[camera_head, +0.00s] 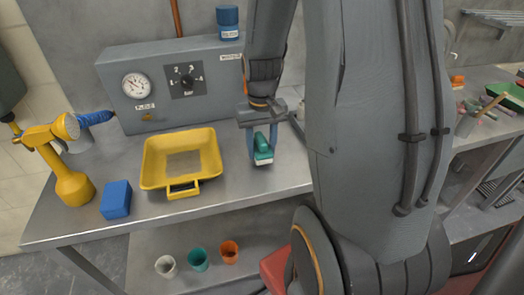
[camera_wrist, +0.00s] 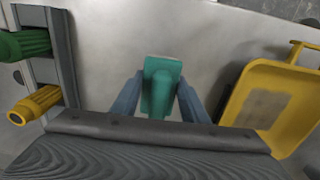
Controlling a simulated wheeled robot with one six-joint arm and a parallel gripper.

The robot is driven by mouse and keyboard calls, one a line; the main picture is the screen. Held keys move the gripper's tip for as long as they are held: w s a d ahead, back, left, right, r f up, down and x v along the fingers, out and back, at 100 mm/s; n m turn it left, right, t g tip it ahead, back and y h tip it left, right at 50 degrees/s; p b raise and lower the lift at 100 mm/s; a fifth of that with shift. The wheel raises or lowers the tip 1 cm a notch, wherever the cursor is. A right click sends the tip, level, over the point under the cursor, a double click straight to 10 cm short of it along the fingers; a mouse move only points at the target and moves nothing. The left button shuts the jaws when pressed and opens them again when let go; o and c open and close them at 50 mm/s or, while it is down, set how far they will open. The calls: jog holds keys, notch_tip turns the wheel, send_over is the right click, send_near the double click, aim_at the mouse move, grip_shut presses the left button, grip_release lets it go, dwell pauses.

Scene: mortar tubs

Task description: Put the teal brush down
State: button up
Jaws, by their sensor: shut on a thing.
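The teal brush (camera_head: 262,146) is in my gripper (camera_head: 262,150), over the metal table to the right of the yellow tray (camera_head: 152,180). In the wrist view the brush (camera_wrist: 162,75) sits between the two blue-grey fingers of my gripper (camera_wrist: 160,95), which is shut on it. Its pale underside shows at the lower edge in the head view. I cannot tell whether the brush touches the table top (camera_head: 240,190) or hangs just above it. The yellow tray also shows at the right in the wrist view (camera_wrist: 292,80).
A grey box with a gauge (camera_head: 135,86) stands behind. A blue block (camera_head: 116,199) and a yellow sprayer (camera_head: 72,185) are at the left. Green (camera_wrist: 24,44) and yellow (camera_wrist: 36,104) handles show at the wrist view's left. The table front near the brush is clear.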

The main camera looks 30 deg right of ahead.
aim_at(261, 139)
jog(key=shift+f, duration=0.9)
jog(key=shift+f, duration=0.2)
jog(key=shift+s, duration=0.1)
jog(key=shift+s+a+f, duration=0.1)
jog(key=shift+f, duration=0.25)
jog(key=o, duration=1)
jog(key=shift+s, duration=0.1)
jog(key=shift+o, duration=0.2)
jog(key=r, duration=0.4)
jog(key=r+b, duration=0.1)
jog(key=r, duration=0.7)
jog(key=shift+w+r+b, duration=0.25)
jog(key=shift+r+b, duration=0.05)
jog(key=shift+r, duration=0.1)
jog(key=s+a+f+n, duration=0.1)
jog(key=s+a+f, duration=0.1)
jog(key=a, duration=0.2)
jog(key=s+a+f+n, duration=0.1)
jog(key=s+a+f, duration=0.1)
jog(key=a, duration=0.2)
jog(key=s+a+f+n, duration=0.1)
jog(key=s+a+f, duration=0.1)
jog(key=s+a, duration=0.1)
jog(key=shift+a+f+t, duration=0.2)
jog(key=shift+a+t, duration=0.2)
jog(key=shift+a, duration=0.25)
